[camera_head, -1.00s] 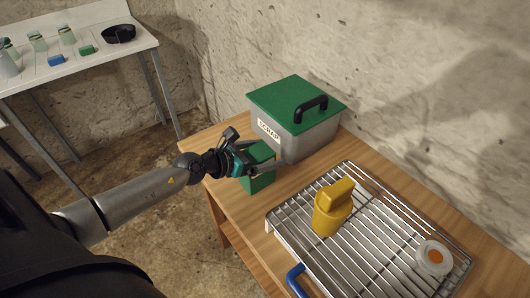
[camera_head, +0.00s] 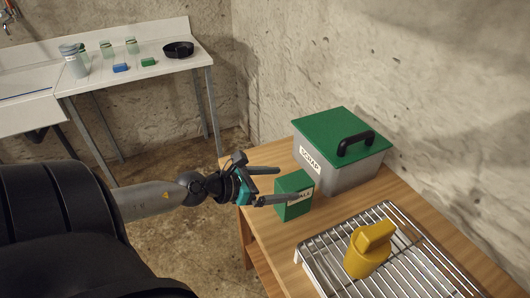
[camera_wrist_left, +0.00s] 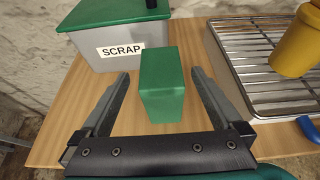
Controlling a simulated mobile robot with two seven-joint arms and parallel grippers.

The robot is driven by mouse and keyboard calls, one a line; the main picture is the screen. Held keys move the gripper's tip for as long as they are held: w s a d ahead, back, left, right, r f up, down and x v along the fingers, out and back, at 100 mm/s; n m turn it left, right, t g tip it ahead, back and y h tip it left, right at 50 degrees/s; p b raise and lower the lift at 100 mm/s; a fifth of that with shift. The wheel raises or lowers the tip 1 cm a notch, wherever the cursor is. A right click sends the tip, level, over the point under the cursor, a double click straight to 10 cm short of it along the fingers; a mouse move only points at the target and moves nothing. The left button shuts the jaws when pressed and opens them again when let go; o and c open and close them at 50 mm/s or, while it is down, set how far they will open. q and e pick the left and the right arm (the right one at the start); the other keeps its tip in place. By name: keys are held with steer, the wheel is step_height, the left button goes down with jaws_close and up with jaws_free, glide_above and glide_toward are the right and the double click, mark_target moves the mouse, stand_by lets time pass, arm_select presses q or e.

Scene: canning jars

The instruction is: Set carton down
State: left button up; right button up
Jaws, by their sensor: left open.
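The green carton (camera_head: 291,195) stands upright on the wooden table, in front of the scrap bin, with part of a white label showing. My left gripper (camera_head: 279,185) is open, its fingers pointing towards the carton from the left. In the left wrist view the carton (camera_wrist_left: 162,85) stands beyond and between the open fingers (camera_wrist_left: 160,92), with a gap on both sides. One finger hides part of the carton's label in the head view. My right gripper does not show.
The grey scrap bin (camera_head: 343,172) with a green lid stands behind the carton. A wire rack (camera_head: 420,258) with a yellow object (camera_head: 369,250) lies to the right. A white bench (camera_head: 178,67) with jars stands at the back left.

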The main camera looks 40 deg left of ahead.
arm_select(q)
steer(key=shift+b+v, duration=0.4)
steer(key=shift+v, duration=1.6)
